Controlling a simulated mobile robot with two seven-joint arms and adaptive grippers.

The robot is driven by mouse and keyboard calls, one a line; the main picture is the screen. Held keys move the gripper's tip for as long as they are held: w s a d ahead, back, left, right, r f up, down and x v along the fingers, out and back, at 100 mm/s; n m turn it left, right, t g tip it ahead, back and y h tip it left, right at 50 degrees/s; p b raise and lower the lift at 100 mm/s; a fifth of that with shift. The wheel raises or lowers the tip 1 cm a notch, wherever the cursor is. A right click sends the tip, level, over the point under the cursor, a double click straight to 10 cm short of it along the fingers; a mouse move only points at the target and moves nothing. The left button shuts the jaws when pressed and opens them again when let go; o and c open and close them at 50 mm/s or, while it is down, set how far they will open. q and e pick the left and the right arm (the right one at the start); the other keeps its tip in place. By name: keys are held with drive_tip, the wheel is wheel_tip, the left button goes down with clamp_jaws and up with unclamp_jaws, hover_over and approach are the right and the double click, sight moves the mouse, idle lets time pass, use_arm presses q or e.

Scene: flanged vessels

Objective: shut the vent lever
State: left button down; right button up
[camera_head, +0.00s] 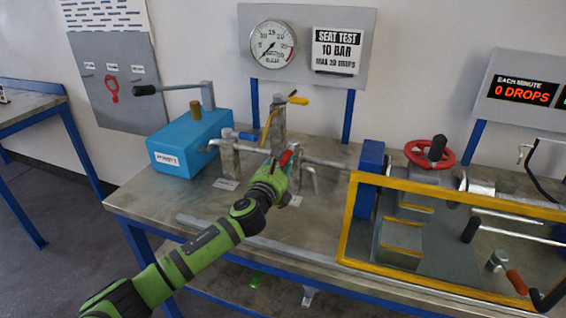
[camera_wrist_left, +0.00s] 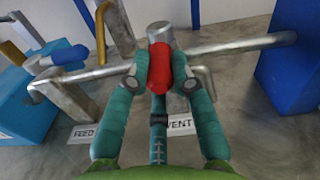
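The vent lever has a red handle (camera_head: 286,158), at the pipework on the bench. In the left wrist view the red handle (camera_wrist_left: 160,66) stands upright in the middle, with a grey VENT label (camera_wrist_left: 180,125) on the bench below it. My left gripper (camera_head: 279,165) is at this handle. In the left wrist view its two teal fingers (camera_wrist_left: 160,72) lie on either side of the red handle and close against it. The lever's pivot is mostly hidden behind the handle and fingers. My right gripper is out of view.
A blue lever (camera_wrist_left: 68,54) stands beside the FEED label (camera_wrist_left: 84,132), left of the gripper. A yellow lever (camera_head: 268,128) is just behind. A blue pump box (camera_head: 185,145) stands left. A yellow-framed guard (camera_head: 350,215) and blue block (camera_head: 371,158) stand right.

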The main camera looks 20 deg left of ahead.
use_arm(q)
drive_tip(key=shift+w+d+n+g+y+b, duration=0.2)
drive_tip(key=shift+d+n+g+y+b, duration=0.2)
drive_tip(key=shift+d+n+y, duration=0.8)
drive_tip(key=shift+w+d+n+g+y+b, duration=0.15)
drive_tip(key=shift+d+n+g+y+b, duration=0.5)
drive_tip(key=shift+y, duration=1.15)
drive_tip(key=shift+w+d+n+g+y+b, duration=0.15)
drive_tip(key=shift+d+n+y+b, duration=0.35)
drive_tip(key=shift+n+y, duration=0.85)
drive_tip(key=shift+d, duration=0.1)
drive_tip(key=c, duration=1.1)
unclamp_jaws()
drive_tip(key=shift+o, duration=0.2)
drive_tip(key=v, duration=0.7)
